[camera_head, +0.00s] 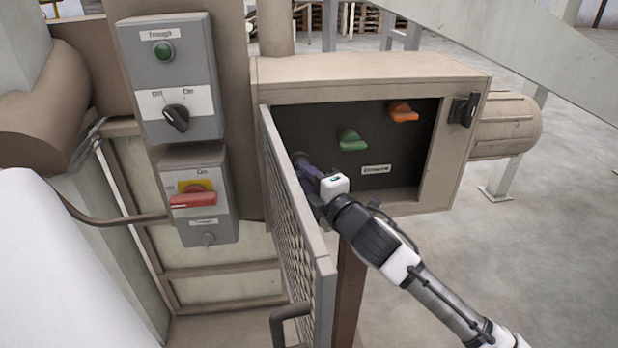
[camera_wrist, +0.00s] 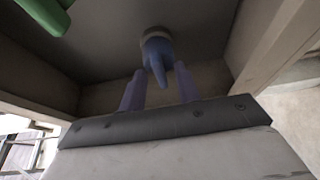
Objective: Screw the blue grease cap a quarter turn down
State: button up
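The blue grease cap (camera_wrist: 157,48) shows in the wrist view. It sits on a pale round collar on the dark back panel, and its narrow end points toward me. My gripper (camera_wrist: 160,74) is open, with one purple finger on each side of the cap's narrow end. A gap shows on the left; I cannot tell whether the right finger touches the cap. In the head view my gripper (camera_head: 306,172) reaches into the left side of the beige box (camera_head: 365,68), beside the mesh guard. There I cannot make out the cap clearly behind the gripper.
A green handle (camera_head: 351,140) and an orange handle (camera_head: 403,111) are on the same panel. The green one also shows in the wrist view (camera_wrist: 44,14). The mesh guard (camera_head: 292,215) stands close left of my gripper. Switch boxes (camera_head: 185,80) are further left. Open floor lies right.

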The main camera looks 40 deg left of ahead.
jog(key=shift+c, duration=0.3)
grip_shut()
jog(key=shift+f+m+b, duration=0.2)
jog(key=shift+m+b, duration=0.1)
jog(key=shift+b, duration=0.35)
